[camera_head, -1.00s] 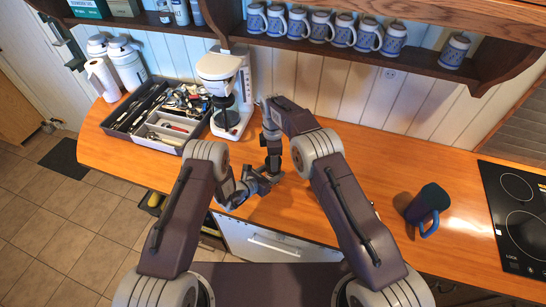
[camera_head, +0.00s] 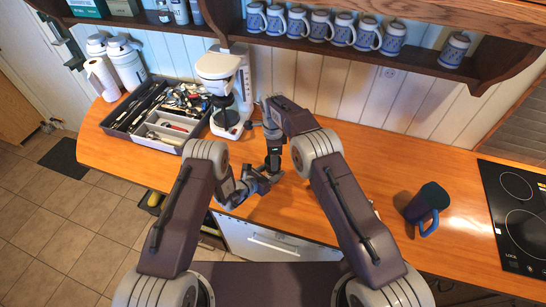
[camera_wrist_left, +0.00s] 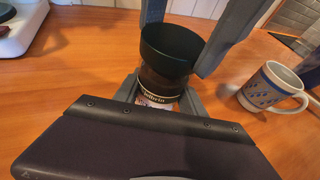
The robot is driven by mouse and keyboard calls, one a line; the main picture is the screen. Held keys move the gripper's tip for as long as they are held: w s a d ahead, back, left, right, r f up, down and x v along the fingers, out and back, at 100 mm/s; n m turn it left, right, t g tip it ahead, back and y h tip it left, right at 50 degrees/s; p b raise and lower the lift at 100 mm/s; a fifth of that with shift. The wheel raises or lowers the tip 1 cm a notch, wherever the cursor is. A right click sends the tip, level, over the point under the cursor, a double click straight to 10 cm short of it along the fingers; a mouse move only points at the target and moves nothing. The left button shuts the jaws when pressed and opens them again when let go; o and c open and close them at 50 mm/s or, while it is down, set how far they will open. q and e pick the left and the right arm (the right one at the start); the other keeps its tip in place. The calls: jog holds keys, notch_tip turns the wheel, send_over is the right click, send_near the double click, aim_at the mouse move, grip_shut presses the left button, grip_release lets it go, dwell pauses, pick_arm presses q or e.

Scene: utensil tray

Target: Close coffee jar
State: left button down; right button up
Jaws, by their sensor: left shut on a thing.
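The coffee jar (camera_wrist_left: 158,98) stands upright in the left wrist view, with printed lettering low on its side. Its wide black lid (camera_wrist_left: 170,50) sits on top; whether it is fully seated I cannot tell. My left gripper (camera_wrist_left: 162,100) is shut around the jar body, a finger on each side. It also shows in the head view (camera_head: 258,181). My right gripper (camera_head: 273,167) points down from above in the head view. Its grey fingers (camera_wrist_left: 183,32) reach the lid from both sides in the wrist view; their grip is unclear. In the head view the grippers largely hide the jar.
A white coffee machine (camera_head: 218,65) and a utensil tray (camera_head: 170,142) stand at the back left. A patterned mug (camera_wrist_left: 268,88) is close to the jar's right. A dark cup (camera_head: 428,200) and hob (camera_head: 520,215) are farther right. The counter between is mostly clear.

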jog(key=m, duration=1.2)
jog(key=o, duration=1.3)
jog(key=shift+s+r, duration=0.1)
jog(key=shift+r, duration=2.2)
